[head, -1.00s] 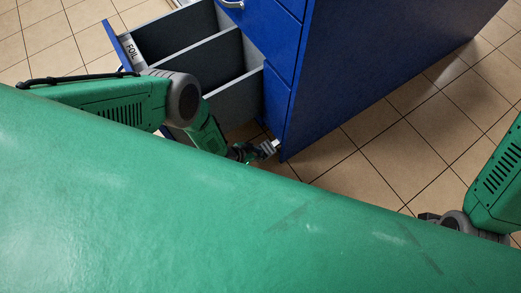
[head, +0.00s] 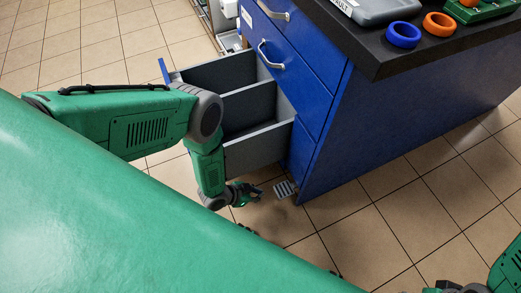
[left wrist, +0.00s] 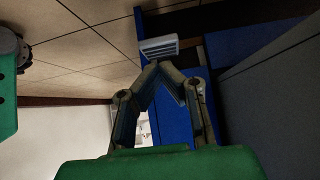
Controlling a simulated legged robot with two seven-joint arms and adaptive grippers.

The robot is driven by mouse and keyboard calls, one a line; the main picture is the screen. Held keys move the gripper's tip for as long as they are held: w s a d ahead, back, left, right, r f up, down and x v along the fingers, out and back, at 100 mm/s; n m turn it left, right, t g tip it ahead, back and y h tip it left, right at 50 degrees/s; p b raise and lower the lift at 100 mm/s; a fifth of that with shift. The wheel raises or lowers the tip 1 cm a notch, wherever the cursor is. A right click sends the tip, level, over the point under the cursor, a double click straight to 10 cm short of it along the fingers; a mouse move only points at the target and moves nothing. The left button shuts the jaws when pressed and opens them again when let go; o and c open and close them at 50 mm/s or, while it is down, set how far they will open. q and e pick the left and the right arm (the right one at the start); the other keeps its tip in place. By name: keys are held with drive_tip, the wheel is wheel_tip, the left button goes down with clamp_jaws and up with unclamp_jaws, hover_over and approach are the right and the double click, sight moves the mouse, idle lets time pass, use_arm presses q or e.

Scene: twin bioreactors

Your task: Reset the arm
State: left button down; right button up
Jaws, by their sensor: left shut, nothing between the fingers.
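My left arm (head: 130,125) comes in from the left and bends down in front of the open drawer (head: 258,150). My left gripper (head: 258,192) is low, beside the cabinet's lower front corner, over the floor. In the left wrist view the fingers (left wrist: 157,70) meet at their tips with nothing between them. A small grey ribbed piece (head: 285,188) sits near the cabinet's bottom corner, just past the fingertips; it also shows in the left wrist view (left wrist: 158,48). Of my right arm (head: 508,270) only a part shows at the bottom right; its gripper is out of sight.
The blue cabinet (head: 340,150) has a dark worktop (head: 385,60) bearing a blue ring (head: 403,34), an orange ring (head: 440,24) and a grey case (head: 385,8). The open drawer juts out left beside my arm. Tiled floor (head: 420,200) to the right is clear.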

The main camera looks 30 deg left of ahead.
idle(0.3)
use_arm(q)
drive_tip(key=s+a+r+n+g+y+p, duration=0.2)
drive_tip(key=s+r, duration=0.3)
drive_tip(key=r, duration=0.7)
drive_tip(key=s+a+r+n+g+y+p, duration=0.1)
drive_tip(key=s+a+r+p, duration=0.3)
drive_tip(key=r, duration=0.9)
drive_tip(key=s+a+r+n+g+y+p, duration=0.2)
drive_tip(key=s+r, duration=0.5)
drive_tip(key=r, duration=0.5)
drive_tip(key=shift+a+r+n+g+y+p, duration=0.25)
drive_tip(key=shift+a+n+g+p, duration=0.45)
drive_tip(key=shift+a+n+p, duration=0.4)
drive_tip(key=shift+w+d+f, duration=0.1)
drive_tip(key=shift+w+d, duration=0.05)
drive_tip(key=shift+d, duration=0.1)
